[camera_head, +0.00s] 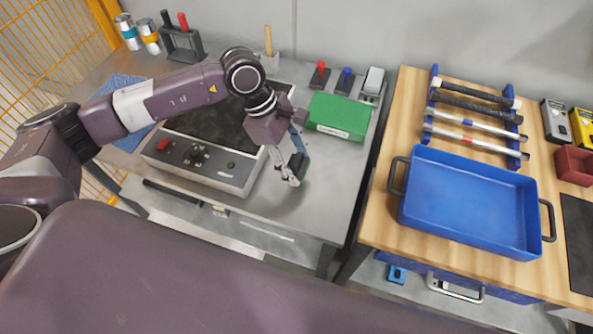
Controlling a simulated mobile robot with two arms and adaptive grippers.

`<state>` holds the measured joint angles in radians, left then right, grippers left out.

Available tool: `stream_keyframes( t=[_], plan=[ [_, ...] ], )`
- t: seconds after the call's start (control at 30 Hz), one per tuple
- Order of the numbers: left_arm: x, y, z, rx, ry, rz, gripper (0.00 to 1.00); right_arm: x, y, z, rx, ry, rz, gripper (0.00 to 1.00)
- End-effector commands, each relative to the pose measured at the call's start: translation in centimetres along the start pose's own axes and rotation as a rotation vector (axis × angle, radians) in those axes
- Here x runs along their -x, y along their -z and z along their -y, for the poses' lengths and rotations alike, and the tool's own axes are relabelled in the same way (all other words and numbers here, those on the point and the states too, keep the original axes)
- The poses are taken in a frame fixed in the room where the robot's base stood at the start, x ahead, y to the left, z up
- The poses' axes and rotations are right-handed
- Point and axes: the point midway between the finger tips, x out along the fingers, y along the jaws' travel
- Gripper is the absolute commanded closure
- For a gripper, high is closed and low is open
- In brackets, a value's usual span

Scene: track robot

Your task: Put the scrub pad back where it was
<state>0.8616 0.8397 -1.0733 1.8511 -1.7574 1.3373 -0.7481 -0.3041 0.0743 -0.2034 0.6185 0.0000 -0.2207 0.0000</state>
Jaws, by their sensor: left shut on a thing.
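My left gripper (292,178) hangs over the grey metal bench, to the right of the control box. The fingers hide part of the pad. I cannot tell if the pad touches the bench top. My right gripper is not in view.
A green box (339,116) stands just behind my gripper. A control box (201,162) with a dark top stands left. Red and blue-handled items (346,78) are behind. The wooden table at right holds a blue tray (468,200). Bare bench (325,190) lies right of the gripper.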

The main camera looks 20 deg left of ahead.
Motion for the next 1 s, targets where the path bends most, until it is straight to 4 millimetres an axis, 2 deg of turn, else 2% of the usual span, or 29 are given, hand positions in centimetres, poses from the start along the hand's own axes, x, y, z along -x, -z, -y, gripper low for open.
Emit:
stream_keyframes(
  t=[0.27,0.5,0.87,0.9,1.0],
  plan=[
    [-2.1,0.8,0.0,0.001,0.001,0.0,0.73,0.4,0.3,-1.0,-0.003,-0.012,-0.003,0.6],
    [-5.0,2.0,0.0,0.0,0.001,0.001,0.73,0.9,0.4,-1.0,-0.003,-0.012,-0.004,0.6],
    [-5.5,2.3,-0.1,-0.001,-0.001,0.001,0.73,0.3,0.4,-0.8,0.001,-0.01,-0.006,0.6],
    [-5.4,2.2,-0.1,-0.001,-0.001,0.0,0.48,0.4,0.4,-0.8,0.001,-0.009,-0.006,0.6],
    [-5.4,2.2,0.0,0.0,0.0,0.0,0.37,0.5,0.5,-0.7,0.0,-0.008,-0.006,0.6]
  ],
)
